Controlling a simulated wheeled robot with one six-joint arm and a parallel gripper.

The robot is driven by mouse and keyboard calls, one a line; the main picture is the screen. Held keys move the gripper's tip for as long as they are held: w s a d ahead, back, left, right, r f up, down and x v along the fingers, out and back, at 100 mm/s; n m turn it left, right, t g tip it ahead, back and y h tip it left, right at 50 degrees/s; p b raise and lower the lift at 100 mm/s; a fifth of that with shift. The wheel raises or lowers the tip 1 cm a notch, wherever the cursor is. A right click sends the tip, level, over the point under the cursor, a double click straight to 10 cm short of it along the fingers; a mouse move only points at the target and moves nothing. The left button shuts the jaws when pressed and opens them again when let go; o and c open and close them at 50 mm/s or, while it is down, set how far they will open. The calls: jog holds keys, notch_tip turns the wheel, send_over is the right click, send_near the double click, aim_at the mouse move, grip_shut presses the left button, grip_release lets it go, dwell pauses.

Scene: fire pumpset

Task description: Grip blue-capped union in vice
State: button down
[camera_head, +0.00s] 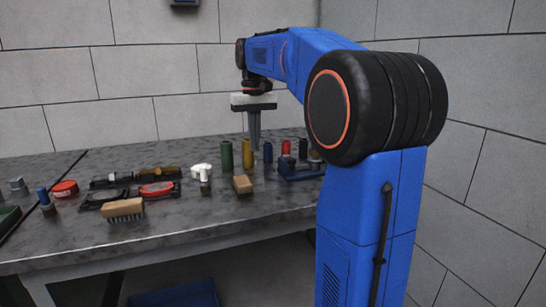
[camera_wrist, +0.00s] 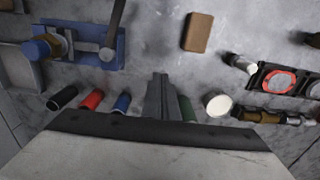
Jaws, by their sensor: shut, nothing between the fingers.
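My gripper (camera_head: 255,148) points down over the back of the bench, its fingers together and empty. In the wrist view its shut fingers (camera_wrist: 160,80) stand among upright cylinders. The blue vice (camera_head: 300,172) is right of it on the bench. It also shows at upper left in the wrist view (camera_wrist: 82,64), with a grey handle bar. A fitting with a blue end and a brass-coloured band (camera_wrist: 38,49) is at the vice's left part there; I cannot tell whether the jaws clamp it. A small blue-capped fitting (camera_head: 44,200) stands upright at the bench's far left, away from my gripper.
A green cylinder (camera_head: 227,155), a yellow one (camera_head: 247,153) and several others stand around my gripper. A wooden block (camera_head: 243,184), a white-topped fitting (camera_head: 205,182), a brush (camera_head: 123,209) and a red tin (camera_head: 65,188) lie further forward or left. The front strip is clear.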

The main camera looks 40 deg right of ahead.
jog(key=shift+r, duration=1.8)
jog(key=shift+a, duration=0.15)
